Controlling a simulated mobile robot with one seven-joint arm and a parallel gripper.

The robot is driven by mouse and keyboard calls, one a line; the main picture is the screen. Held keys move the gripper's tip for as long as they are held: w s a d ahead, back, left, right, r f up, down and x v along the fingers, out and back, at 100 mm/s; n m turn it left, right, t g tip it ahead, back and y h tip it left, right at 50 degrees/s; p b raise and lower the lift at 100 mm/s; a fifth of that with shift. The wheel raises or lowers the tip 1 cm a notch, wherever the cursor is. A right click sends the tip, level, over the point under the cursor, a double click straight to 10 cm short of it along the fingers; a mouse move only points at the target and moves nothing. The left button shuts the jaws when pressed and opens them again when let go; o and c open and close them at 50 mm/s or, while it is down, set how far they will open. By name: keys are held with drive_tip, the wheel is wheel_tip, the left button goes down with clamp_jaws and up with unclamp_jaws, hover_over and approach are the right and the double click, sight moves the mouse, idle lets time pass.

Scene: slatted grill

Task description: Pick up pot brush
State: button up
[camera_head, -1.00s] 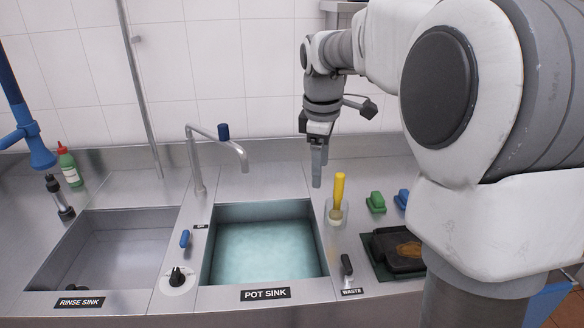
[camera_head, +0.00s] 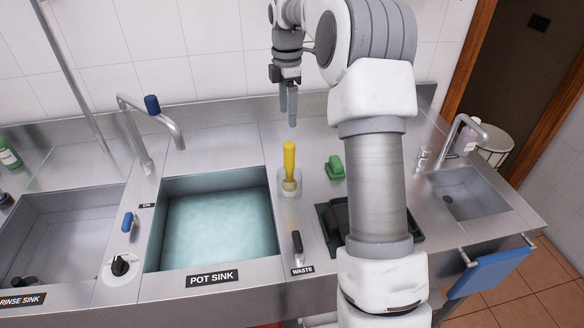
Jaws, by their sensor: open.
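The pot brush (camera_head: 290,160) has a yellow handle and a pale head. It stands upright in a clear holder (camera_head: 289,187) on the steel counter, just right of the pot sink (camera_head: 212,277). My gripper (camera_head: 288,110) points down, open and empty, above and behind the brush handle in the picture. It does not appear to touch the brush; the exact gap in depth is hard to tell.
A green brush (camera_head: 335,167) lies right of the pot brush. My arm partly hides a dark green tray (camera_head: 325,217). The waste lever (camera_head: 297,243) stands in front. The pot sink faucet (camera_head: 150,117) rises at left. A small sink (camera_head: 468,200) is at right.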

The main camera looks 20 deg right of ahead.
sight(289, 163)
wheel_tip(289, 163, down, 12)
drive_tip(key=shift+f+p, duration=0.1)
drive_tip(key=shift+p, duration=0.2)
drive_tip(key=shift+s+f+p, duration=0.2)
drive_tip(key=shift+f+p, duration=0.35)
drive_tip(key=shift+f, duration=2.1)
drive_tip(key=shift+c, duration=0.2)
clamp_jaws()
